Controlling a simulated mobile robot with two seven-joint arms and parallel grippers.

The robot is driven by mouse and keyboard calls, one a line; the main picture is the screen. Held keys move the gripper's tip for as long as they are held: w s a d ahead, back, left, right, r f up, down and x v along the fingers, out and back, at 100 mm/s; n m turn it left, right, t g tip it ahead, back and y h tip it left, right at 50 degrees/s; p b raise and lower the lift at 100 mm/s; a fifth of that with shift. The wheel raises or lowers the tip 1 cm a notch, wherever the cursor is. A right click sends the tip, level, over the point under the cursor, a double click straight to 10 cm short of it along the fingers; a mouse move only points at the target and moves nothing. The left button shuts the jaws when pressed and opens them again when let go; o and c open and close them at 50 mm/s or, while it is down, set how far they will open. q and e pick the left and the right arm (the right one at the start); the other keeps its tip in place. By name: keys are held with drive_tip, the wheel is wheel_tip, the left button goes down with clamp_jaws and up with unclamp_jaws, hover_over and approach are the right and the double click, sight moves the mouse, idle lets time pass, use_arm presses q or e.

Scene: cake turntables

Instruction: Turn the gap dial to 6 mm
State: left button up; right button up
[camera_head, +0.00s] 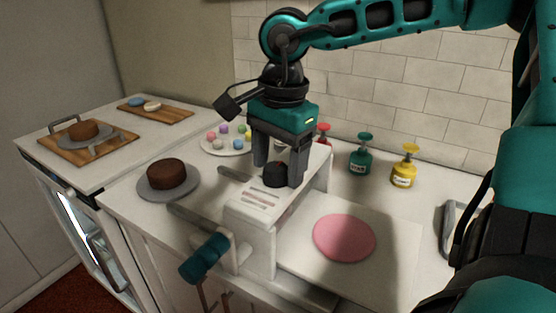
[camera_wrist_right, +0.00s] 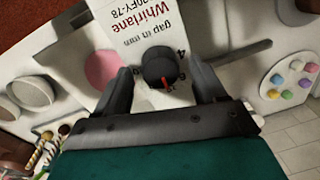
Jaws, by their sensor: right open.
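The gap dial is a dark round knob (camera_head: 275,176) on top of the white sheeter (camera_head: 262,205). In the right wrist view the knob (camera_wrist_right: 160,66) carries a red pointer mark (camera_wrist_right: 167,85) that points down toward my palm. A "4" shows at the upper right of the knob; the other numbers are too small or covered to read surely. The label "gap in mm" is printed beside it. My right gripper (camera_head: 279,175) points down with its open fingers on either side of the knob; in the wrist view its fingers (camera_wrist_right: 160,78) flank it. My left gripper is out of view.
The sheeter has a teal crank handle (camera_head: 205,258) at the front. A pink disc (camera_head: 344,238) lies to its right. A chocolate cake (camera_head: 166,173) on a grey turntable (camera_head: 185,188) stands left. Teal (camera_head: 361,155) and yellow (camera_head: 404,167) bottles stand behind, near the tiled wall.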

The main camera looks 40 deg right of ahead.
drive_tip(key=shift+c, duration=0.4)
drive_tip(key=c, duration=1)
drive_tip(key=shift+n, duration=0.4)
drive_tip(key=n+b, duration=0.1)
drive_tip(key=n, duration=0.2)
drive_tip(key=shift+w+n, duration=0.1)
drive_tip(key=shift+n, duration=0.2)
drive_tip(key=n, duration=0.4)
drive_tip(key=shift+w+y, duration=0.1)
drive_tip(key=shift+y, duration=0.2)
drive_tip(key=shift+n, duration=0.3)
drive_tip(key=o, duration=1.1)
